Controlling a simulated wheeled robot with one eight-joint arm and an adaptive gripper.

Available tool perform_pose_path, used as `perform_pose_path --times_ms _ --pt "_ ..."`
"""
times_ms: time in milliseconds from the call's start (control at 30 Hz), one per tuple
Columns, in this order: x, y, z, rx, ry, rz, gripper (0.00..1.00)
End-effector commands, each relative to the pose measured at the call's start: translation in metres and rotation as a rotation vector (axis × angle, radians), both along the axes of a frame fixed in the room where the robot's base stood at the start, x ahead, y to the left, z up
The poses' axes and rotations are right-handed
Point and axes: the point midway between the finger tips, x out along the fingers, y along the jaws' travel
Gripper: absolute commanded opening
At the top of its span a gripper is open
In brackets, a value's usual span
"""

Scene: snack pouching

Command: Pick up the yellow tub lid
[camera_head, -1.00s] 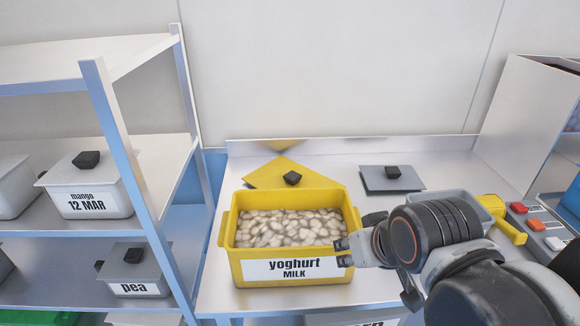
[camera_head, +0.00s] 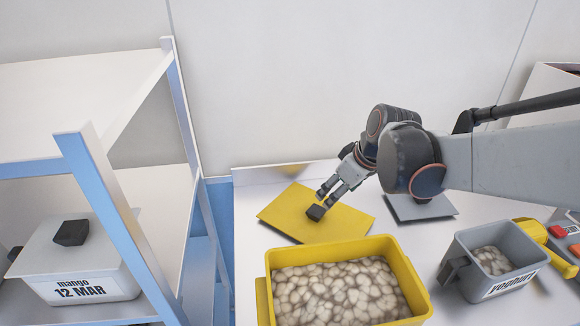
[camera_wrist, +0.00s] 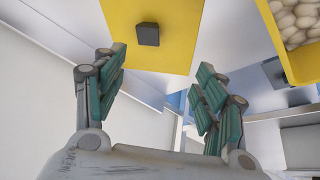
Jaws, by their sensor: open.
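The yellow tub lid (camera_head: 290,217) lies flat on the bench behind the yellow tub. Its dark knob (camera_head: 315,213) stands near its middle. My gripper (camera_head: 327,198) is open and empty, with its fingertips close to the knob in the head view. In the wrist view the lid (camera_wrist: 172,50) and its knob (camera_wrist: 148,34) show ahead of my open gripper (camera_wrist: 160,85). The knob sits beyond the fingertips, left of the middle between them. I cannot tell the exact height of the fingers above the lid.
The yellow tub (camera_head: 410,284) of pale snacks stands in front of the lid. A grey lid (camera_head: 440,206) lies to the right, partly behind my arm. A grey container (camera_head: 457,268) stands at right beside a yellow-handled tool (camera_head: 540,236). Shelving (camera_head: 95,180) with a mango tub (camera_head: 80,258) stands at left.

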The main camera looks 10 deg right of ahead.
Motion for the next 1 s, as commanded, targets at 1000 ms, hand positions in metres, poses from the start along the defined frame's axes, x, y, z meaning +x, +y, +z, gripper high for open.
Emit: perform_pose_path --times_ms 1000 --pt "0.081 -0.009 -0.108 0.021 0.102 0.25 0.65"
